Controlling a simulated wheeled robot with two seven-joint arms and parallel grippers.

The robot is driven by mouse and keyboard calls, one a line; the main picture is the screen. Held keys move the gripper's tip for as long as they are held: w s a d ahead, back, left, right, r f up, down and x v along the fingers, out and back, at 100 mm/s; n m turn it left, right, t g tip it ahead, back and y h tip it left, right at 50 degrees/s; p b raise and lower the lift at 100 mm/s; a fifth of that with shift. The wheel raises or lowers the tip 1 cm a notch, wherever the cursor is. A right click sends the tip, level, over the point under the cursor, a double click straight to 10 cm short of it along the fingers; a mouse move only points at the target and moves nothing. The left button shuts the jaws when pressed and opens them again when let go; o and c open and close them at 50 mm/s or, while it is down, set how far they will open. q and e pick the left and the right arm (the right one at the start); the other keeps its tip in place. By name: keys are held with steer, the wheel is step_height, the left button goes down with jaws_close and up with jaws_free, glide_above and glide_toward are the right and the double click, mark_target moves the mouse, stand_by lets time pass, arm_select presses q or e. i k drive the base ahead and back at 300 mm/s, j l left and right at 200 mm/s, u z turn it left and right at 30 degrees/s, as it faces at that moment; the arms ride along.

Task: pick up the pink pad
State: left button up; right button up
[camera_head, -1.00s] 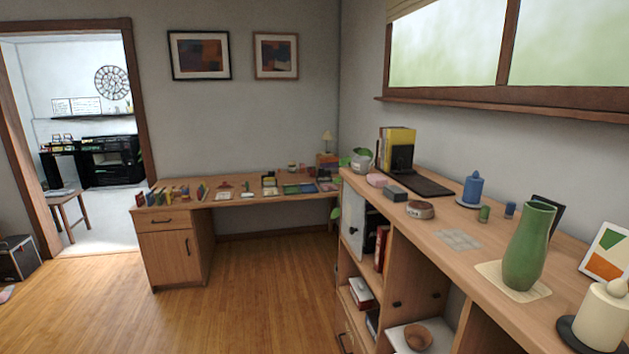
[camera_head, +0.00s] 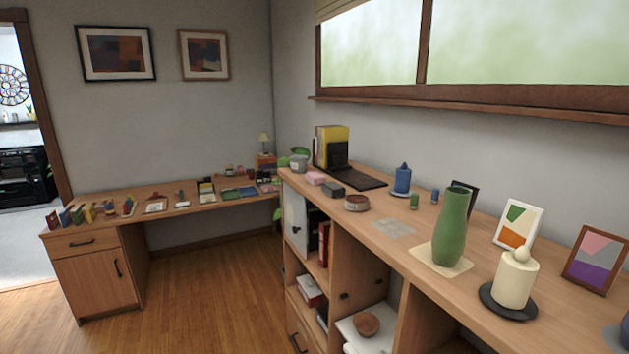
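A small pink block-like thing (camera_head: 316,178), which may be the pink pad, lies on top of the long wooden shelf unit (camera_head: 375,262). It sits near the far end, beside a dark grey block (camera_head: 333,189) and in front of a black flat tray or laptop-like item (camera_head: 358,178). Another small pinkish item shows on the far desk near the lamp, too small to tell what it is. Neither of my grippers is in view.
A green vase (camera_head: 452,228), a cream candle (camera_head: 515,280) and picture frames stand on the nearer shelf top. A desk (camera_head: 160,212) with several small items runs along the back wall. The wooden floor (camera_head: 200,300) in front of the desk is clear.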

mark_target(316, 178)
steer(key=i+j+z, duration=0.15)
steer(key=i+j, duration=0.15)
steer(key=i+j+z, duration=0.35)
steer(key=j, duration=0.4)
steer(key=i+j+z, duration=0.15)
steer(key=i+j, duration=0.2)
steer(key=j, duration=0.1)
